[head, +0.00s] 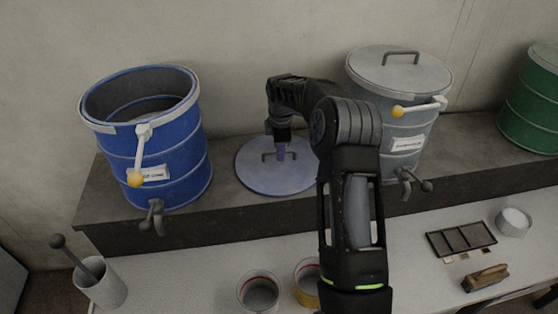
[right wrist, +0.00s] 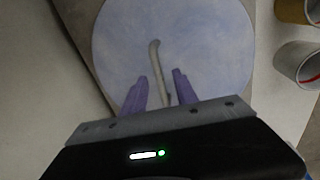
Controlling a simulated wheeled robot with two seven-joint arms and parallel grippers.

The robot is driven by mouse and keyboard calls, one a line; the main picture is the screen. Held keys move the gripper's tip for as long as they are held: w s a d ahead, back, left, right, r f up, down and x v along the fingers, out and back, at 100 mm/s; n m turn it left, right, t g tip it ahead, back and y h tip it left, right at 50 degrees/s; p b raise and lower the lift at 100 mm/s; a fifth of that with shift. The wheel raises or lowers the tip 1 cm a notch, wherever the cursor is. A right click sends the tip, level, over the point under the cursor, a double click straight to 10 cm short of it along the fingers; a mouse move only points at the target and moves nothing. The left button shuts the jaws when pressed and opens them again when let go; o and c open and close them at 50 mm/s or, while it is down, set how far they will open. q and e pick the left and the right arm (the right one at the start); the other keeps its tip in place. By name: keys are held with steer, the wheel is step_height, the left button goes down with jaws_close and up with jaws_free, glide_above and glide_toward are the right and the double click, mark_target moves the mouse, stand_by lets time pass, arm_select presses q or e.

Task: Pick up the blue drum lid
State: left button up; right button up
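The blue drum lid (head: 257,177), a flat pale blue disc with a bar handle, lies on the dark ledge between the blue drum (head: 160,172) and the grey drum. The lid fills much of the right wrist view (right wrist: 215,45). My right gripper (head: 281,152) points down over the lid at its handle. In the right wrist view its two purple fingers (right wrist: 160,83) are apart, one on each side of the handle (right wrist: 155,60), with gaps showing. I cannot tell how low the fingertips reach. The blue drum is open on top. My left gripper is not in view.
The grey drum (head: 403,78) with its lid on stands close right of my arm. A green drum (head: 530,112) is further right. Below stand two cups (head: 259,290), (head: 307,276), a holder with a ladle (head: 103,287), a dark tray (head: 461,239), a brush (head: 486,278) and a white bowl (head: 514,222).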

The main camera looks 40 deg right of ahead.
steer(key=shift+w+d+f, duration=0.1)
steer(key=shift+f, duration=0.5)
steer(key=shift+w+d+f, duration=0.1)
steer(key=shift+f, duration=0.45)
steer(key=shift+a, duration=0.1)
steer(key=shift+c, duration=0.3)
jaws_close()
steer(key=shift+r, duration=0.1)
stand_by(0.4)
